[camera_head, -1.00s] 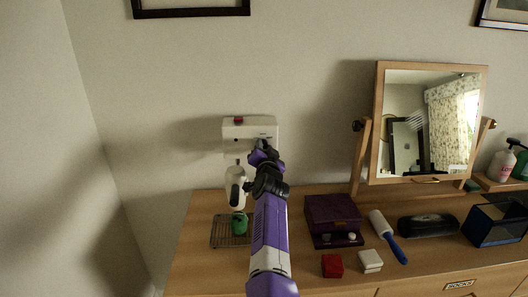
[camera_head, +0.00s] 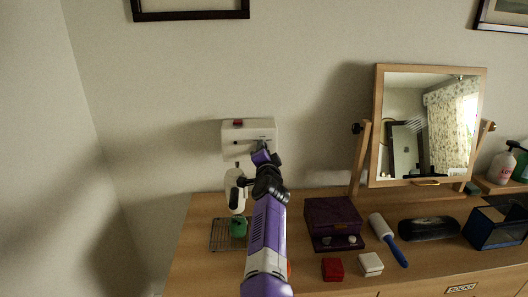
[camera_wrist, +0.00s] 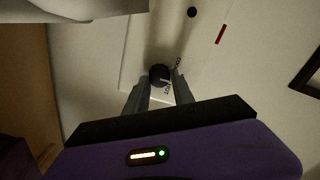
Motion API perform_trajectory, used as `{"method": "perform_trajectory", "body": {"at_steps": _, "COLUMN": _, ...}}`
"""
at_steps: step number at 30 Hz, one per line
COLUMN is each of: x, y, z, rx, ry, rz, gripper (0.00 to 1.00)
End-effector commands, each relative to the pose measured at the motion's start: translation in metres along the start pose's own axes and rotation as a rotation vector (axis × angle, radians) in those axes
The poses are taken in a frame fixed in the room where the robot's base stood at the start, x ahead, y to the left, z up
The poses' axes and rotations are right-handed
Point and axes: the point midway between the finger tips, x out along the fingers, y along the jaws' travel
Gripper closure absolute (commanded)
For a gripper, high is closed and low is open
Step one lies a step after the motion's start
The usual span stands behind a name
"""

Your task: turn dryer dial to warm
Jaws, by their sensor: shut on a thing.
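The white wall-mounted dryer box (camera_head: 238,134) has a red mark on its top left in the head view. Its pale face (camera_wrist: 205,68) fills the upper middle of the wrist view. In the head view my gripper (camera_head: 262,148) is at the box's lower right and hides the dial.
A white-and-black nozzle (camera_head: 236,190) hangs below the box. A green item (camera_head: 238,226) stands on a wire rack (camera_head: 222,241). A purple box (camera_head: 332,216), red block (camera_head: 332,269), white block (camera_head: 370,264) and lint roller (camera_head: 388,239) lie right, before the mirror (camera_head: 430,130).

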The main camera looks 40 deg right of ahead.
Motion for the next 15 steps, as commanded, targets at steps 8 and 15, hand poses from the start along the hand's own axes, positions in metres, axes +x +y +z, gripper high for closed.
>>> {"method": "perform_trajectory", "body": {"at_steps": 8, "x": -0.0001, "y": 0.0010, "z": 0.0003, "rx": -0.001, "ry": -0.001, "rz": 0.001, "gripper": 0.63}}
{"method": "perform_trajectory", "body": {"at_steps": 15, "x": 0.0000, "y": 0.0006, "z": 0.0001, "rx": -0.001, "ry": 0.000, "rz": 0.001, "gripper": 0.50}}
